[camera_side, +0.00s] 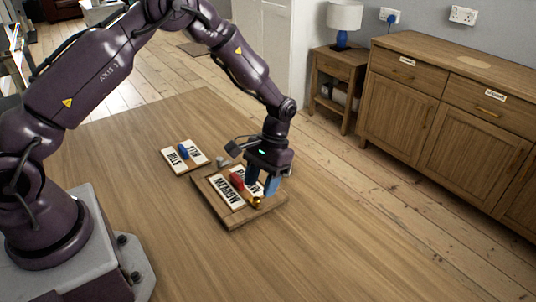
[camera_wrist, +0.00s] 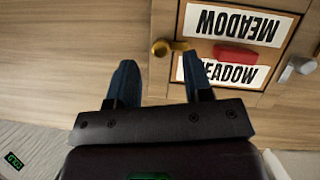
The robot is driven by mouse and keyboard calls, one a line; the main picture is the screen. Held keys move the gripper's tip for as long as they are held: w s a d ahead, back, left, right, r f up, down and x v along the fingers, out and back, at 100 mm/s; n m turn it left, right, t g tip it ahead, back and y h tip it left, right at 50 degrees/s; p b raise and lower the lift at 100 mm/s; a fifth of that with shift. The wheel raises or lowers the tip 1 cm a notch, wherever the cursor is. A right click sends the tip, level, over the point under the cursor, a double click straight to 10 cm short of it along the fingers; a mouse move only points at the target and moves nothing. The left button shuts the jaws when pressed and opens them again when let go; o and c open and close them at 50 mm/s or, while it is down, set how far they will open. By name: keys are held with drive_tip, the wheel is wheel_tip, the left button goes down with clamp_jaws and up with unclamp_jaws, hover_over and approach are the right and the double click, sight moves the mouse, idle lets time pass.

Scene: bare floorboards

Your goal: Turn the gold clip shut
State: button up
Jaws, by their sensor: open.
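The gold clip (camera_side: 257,202) sits on the front right edge of a wooden board (camera_side: 233,222). In the wrist view the gold clip (camera_wrist: 168,46) shows a rounded end on the frame and a short arm reaching right toward the cards. The board holds two white MEADOW cards (camera_wrist: 232,22) with a red handle (camera_wrist: 235,54) between them. A grey clip (camera_wrist: 297,68) is at the opposite end. My gripper (camera_side: 261,188) is above the board's right side with its blue fingers apart and empty. In the wrist view the gold clip lies just beyond the gap between the fingertips (camera_wrist: 160,64).
A smaller board with white cards and a blue handle (camera_side: 183,152) lies to the left behind. The wooden table (camera_side: 330,245) is bare in front and right. A sideboard (camera_side: 455,120) and a small stand with a lamp (camera_side: 344,18) are farther back.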

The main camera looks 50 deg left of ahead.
drive_tip(key=v, duration=0.9)
drive_tip(key=shift+r, duration=0.15)
drive_tip(key=shift+w, duration=0.2)
drive_tip(key=s+r+m+t+y, duration=0.1)
drive_tip(key=s+r+t, duration=0.8)
drive_tip(key=s+r, duration=1.1)
drive_tip(key=s+m, duration=0.1)
drive_tip(key=s, duration=0.2)
drive_tip(key=shift+s+m+t, duration=0.2)
drive_tip(key=shift+m+t, duration=0.1)
drive_tip(key=shift+t, duration=0.1)
